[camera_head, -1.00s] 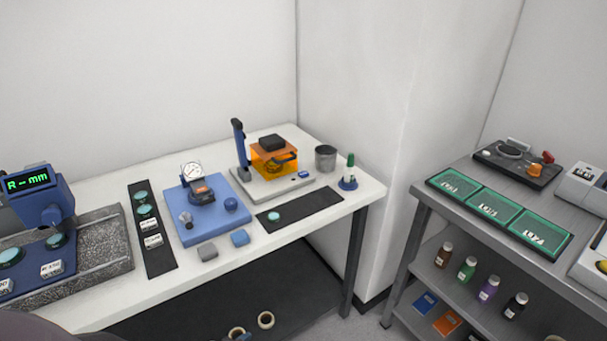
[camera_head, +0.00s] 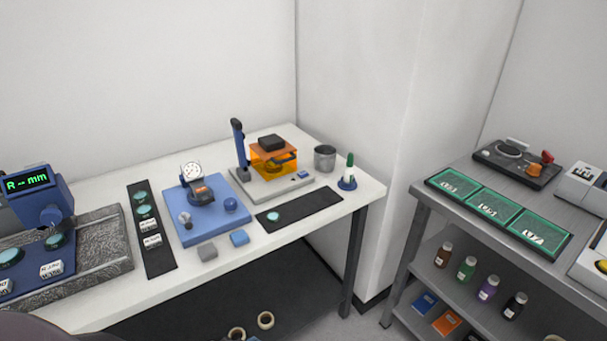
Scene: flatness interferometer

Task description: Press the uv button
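An orange-shielded device (camera_head: 274,160) with a black top block stands on a light grey base plate (camera_head: 262,190) on the white table. A blue post (camera_head: 239,147) rises at the left of this base. A small blue button-like part (camera_head: 303,175) sits at the base's right front corner; its label is too small to read, so I cannot confirm it is the uv button. Neither of my grippers is in view.
The white table (camera_head: 100,180) also holds a blue gauge stand (camera_head: 205,215), a black mat (camera_head: 310,207), a grey cup (camera_head: 325,158) and a green-capped pen in a blue holder (camera_head: 348,172). A metal shelf cart (camera_head: 418,196) stands at right, beyond a floor gap.

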